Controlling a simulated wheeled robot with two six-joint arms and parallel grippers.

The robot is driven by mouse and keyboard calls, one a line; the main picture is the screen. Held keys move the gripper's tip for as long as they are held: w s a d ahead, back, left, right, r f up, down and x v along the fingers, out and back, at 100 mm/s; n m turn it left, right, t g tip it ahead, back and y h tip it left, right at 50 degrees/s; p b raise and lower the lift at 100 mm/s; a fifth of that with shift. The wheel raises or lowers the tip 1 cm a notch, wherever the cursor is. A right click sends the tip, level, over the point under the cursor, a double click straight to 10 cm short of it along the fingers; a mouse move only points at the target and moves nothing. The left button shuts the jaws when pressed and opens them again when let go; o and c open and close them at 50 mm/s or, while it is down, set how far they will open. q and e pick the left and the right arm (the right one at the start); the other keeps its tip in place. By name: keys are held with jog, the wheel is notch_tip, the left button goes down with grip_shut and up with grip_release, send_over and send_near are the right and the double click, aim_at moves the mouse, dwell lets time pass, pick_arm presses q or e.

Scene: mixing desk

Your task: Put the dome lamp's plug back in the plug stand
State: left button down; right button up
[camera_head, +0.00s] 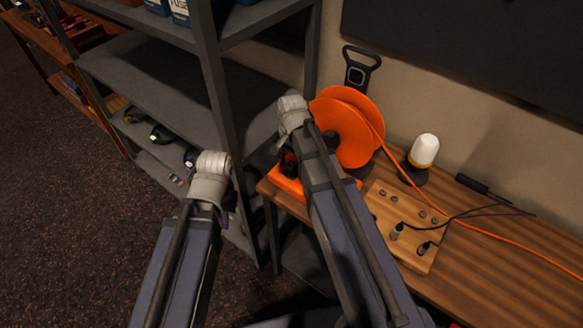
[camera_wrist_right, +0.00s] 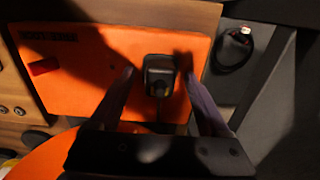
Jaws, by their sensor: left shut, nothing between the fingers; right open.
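The dome lamp (camera_head: 424,150) stands on the bench, with a white dome on a dark base. The wooden plug stand (camera_head: 413,211) lies in front of it, with several round sockets and two dark plugs with cords. Its edge shows in the right wrist view (camera_wrist_right: 12,132). My right gripper (camera_wrist_right: 160,85) is open above an orange base (camera_wrist_right: 85,80). A dark, square plug-like piece (camera_wrist_right: 158,72) sits on the base between its fingers, not gripped; I cannot tell whether it is the lamp's plug. My left gripper (camera_head: 228,198) is shut and empty, left of the bench, its fingers mostly hidden.
A large orange reel (camera_head: 362,125) stands behind my right arm, and its orange cord crosses the bench. A dark bar (camera_head: 472,184) lies near the wall. Grey metal shelving (camera_head: 150,75) stands left of the bench. The bench's front right (camera_head: 500,275) is clear.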

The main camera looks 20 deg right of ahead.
aim_at(292, 165)
grip_shut()
dwell(0.7)
jog(key=shift+r, duration=0.2)
jog(key=shift+r+p, duration=2.85)
jog(key=shift+p, duration=0.2)
